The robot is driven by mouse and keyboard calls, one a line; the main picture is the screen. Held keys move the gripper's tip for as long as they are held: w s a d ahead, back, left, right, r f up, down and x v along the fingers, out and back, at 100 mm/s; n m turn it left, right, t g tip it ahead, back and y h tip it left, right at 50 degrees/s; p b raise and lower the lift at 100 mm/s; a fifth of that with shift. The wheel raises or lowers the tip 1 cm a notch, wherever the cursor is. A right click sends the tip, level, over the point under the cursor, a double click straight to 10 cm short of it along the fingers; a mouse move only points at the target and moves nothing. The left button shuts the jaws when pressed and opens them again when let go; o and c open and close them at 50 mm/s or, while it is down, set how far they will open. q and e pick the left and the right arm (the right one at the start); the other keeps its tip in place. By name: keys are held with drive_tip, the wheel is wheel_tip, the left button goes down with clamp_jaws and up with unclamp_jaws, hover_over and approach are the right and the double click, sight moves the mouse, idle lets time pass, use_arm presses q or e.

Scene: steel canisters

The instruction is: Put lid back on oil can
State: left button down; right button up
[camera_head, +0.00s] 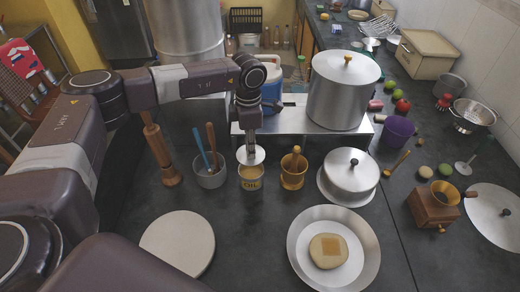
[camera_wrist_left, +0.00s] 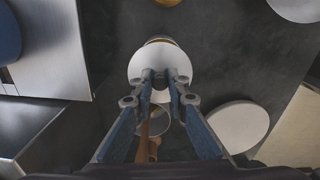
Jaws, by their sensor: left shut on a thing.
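The oil can (camera_head: 251,183) is a small yellowish can with dark lettering, upright on the dark counter. My left gripper (camera_head: 249,148) comes down from above and is shut on the lid (camera_head: 251,158), a pale round disc. The lid is just above the can's top; whether it touches the rim I cannot tell. In the left wrist view, my left gripper (camera_wrist_left: 160,76) is at the middle of the lid (camera_wrist_left: 142,62), and the lid covers most of the can. My right gripper is not in view.
A grey pot with utensils (camera_head: 211,180) stands close left of the can, and a brass mortar (camera_head: 293,178) close right. A lidded pot (camera_head: 349,185) is farther right. A round board (camera_head: 178,243) and a metal dish (camera_head: 367,246) with bread lie in front. A steel platform (camera_head: 283,121) stands behind.

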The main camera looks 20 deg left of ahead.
use_arm(q)
drive_tip(key=shift+f, duration=0.35)
drive_tip(key=shift+s+f+b, duration=0.1)
drive_tip(key=shift+f+b, duration=0.15)
drive_tip(key=shift+b, duration=0.15)
wheel_tip(320, 180, down, 5)
drive_tip(key=b, duration=0.3)
drive_tip(key=shift+r, duration=0.15)
drive_tip(key=shift+f, duration=0.2)
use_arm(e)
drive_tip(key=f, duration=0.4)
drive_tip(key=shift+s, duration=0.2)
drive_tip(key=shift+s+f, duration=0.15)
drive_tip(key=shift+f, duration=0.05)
use_arm(q)
drive_tip(key=shift+f+b, duration=0.15)
drive_tip(key=shift+b, duration=0.4)
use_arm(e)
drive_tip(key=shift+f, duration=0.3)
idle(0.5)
